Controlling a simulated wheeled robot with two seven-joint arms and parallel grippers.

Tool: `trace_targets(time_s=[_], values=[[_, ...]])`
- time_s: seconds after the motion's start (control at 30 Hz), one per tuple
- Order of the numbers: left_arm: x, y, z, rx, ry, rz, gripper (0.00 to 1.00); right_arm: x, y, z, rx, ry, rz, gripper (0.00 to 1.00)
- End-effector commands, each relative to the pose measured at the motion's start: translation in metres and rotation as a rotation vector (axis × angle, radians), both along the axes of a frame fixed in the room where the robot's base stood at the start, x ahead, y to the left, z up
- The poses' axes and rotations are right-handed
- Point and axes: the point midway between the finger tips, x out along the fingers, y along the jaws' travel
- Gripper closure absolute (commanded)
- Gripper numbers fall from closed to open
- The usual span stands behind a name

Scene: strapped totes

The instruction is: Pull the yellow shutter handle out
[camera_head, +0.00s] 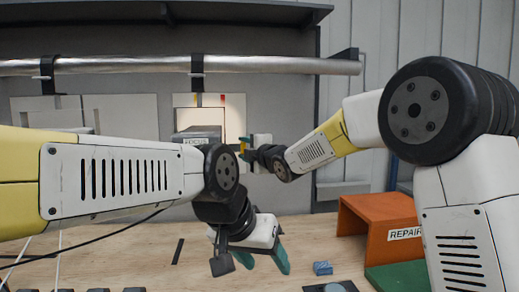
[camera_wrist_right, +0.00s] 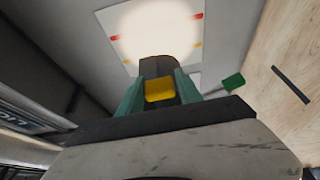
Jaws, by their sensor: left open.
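The yellow shutter handle (camera_wrist_right: 160,91) is between the teal fingers of my right gripper (camera_wrist_right: 160,88) in the right wrist view, with a finger against each side. It sits at a dark grey block in front of a bright round patch of light. In the head view my right gripper (camera_head: 243,147) reaches in from the right beside a grey box labelled FOCUS (camera_head: 200,134); only a little yellow shows there. My left gripper (camera_head: 262,258) is open and empty, pointing down over the table at the lower middle.
A white panel with red and yellow marks (camera_head: 210,105) is on the back wall. A metal pipe (camera_head: 120,65) runs above. An orange box labelled REPAIR (camera_head: 375,217) stands right, with a blue block (camera_head: 322,268) near it. The wooden table (camera_head: 130,255) has clear room at left.

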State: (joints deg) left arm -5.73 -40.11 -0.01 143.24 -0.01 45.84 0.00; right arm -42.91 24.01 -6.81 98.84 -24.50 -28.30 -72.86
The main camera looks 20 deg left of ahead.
Motion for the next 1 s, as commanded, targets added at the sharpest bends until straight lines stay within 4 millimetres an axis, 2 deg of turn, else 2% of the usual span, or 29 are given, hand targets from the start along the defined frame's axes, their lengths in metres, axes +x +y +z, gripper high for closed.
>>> trace_targets(time_s=[0.03,0.07,0.43,0.8,1.0], values=[[0.000,0.000,0.000,0.000,0.000,0.000,0.42,0.001,-0.001,0.000,0.000,0.000,-0.001,0.46],[0.000,0.000,0.000,0.000,0.000,0.000,0.42,0.000,-0.001,0.000,0.000,0.000,-0.001,0.42],[0.000,0.000,0.000,0.000,0.000,0.000,0.42,-0.003,-0.003,0.002,0.002,-0.002,0.001,0.42],[0.000,0.000,0.000,0.000,0.000,0.000,0.42,-0.041,-0.046,0.001,0.002,-0.001,0.000,0.42],[0.000,0.000,0.000,0.000,0.000,0.000,0.42,-0.052,-0.058,0.001,0.002,-0.001,0.000,0.42]])
